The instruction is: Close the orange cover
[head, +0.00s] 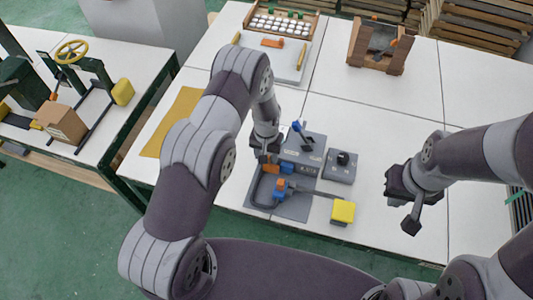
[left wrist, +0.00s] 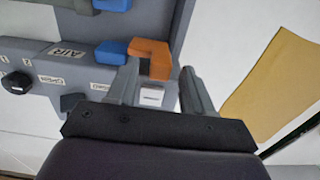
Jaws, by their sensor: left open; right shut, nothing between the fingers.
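The orange cover (left wrist: 152,56) stands on the grey panel at the fingertips of my left gripper (left wrist: 161,68), with a white labelled square (left wrist: 151,97) beside it, between the fingers. The left gripper is open; its left fingertip overlaps the cover's edge, and I cannot tell whether they touch. In the head view the cover (head: 271,168) shows small just below my left gripper (head: 266,150), partly hidden by it. My right gripper (head: 407,212) is shut and empty, over the white table to the right, away from the panel.
The grey panel (head: 306,160) carries blue parts and a blue-tipped lever (head: 299,128). A grey knob box (head: 342,167) and a yellow block (head: 343,211) sit to its right. A yellow sheet (head: 172,125) lies left. A white tray (head: 288,60) and wooden holder (head: 380,45) stand farther back.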

